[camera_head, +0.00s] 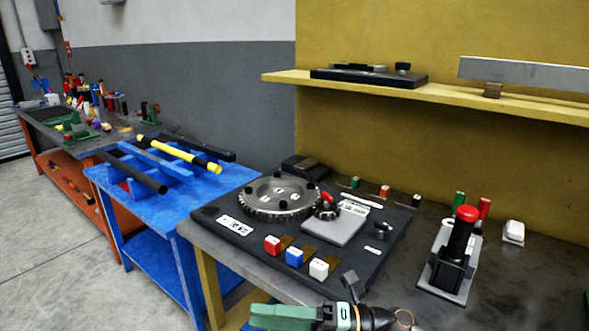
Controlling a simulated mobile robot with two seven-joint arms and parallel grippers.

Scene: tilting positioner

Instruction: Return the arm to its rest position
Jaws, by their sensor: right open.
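My right arm shows at the bottom centre, with a green part, black links and a thin orange ring. My right gripper (352,286) is at its upper side, near the front edge of the grey table (232,262). It is open, and I see nothing between its fingers. Its outline is small and partly merges with the dark board behind. The round metal toothed plate (268,198) lies on the black board (210,214), farther back and left of the gripper. My left gripper is not in view.
Red (272,245), blue (294,257) and white (318,269) blocks sit along the board's front, close to my gripper. A red-topped black lever (461,238) stands at right. A yellow shelf (450,98) runs above. A blue table (225,180) stands at left.

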